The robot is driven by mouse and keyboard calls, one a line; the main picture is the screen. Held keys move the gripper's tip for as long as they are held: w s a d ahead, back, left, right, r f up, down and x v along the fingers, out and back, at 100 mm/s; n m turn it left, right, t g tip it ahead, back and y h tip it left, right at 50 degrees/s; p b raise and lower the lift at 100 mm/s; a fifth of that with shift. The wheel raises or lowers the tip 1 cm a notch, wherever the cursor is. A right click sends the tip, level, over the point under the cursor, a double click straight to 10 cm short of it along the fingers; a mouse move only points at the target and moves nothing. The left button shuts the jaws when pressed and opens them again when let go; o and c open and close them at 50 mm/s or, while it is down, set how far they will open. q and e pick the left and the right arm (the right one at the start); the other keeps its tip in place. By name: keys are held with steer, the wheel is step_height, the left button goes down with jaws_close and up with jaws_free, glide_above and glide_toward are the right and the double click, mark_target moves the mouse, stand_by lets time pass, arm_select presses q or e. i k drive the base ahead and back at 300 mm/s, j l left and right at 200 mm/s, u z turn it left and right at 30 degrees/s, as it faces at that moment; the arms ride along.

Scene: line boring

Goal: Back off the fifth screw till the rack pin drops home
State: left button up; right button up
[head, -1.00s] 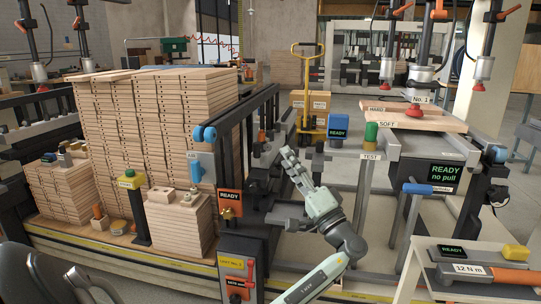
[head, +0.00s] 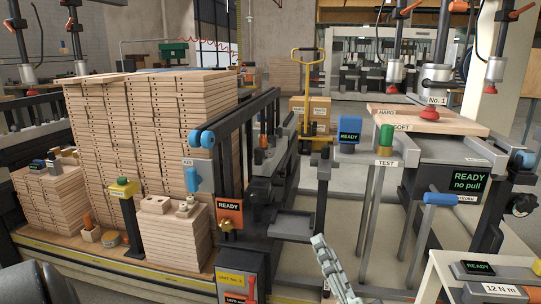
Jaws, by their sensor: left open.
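My left gripper (head: 320,243) is at the lower middle of the head view, grey-green. Its fingers are open and nothing shows between them. It hangs in front of a grey metal ledge (head: 290,226) on the black frame (head: 227,160), apart from it as far as I can see. Neither a row of screws nor a rack pin can be made out. My right gripper is not in view.
Tall wooden board stacks (head: 150,120) fill the left. An orange READY panel (head: 229,212) is on the frame. A dark screen (head: 468,180) reads "READY no pull". A green-topped TEST post (head: 386,140) stands mid-right. A white table (head: 450,270) with a 12 N m label is lower right.

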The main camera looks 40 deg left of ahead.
mark_target(269, 154)
steer(key=i+j, duration=0.2)
steer(key=j, duration=0.2)
steer(key=i+j, duration=0.15)
steer(key=j, duration=0.25)
steer(key=i+j, duration=0.2)
steer(key=j, duration=0.2)
steer(key=i+j, duration=0.15)
steer(key=j, duration=0.2)
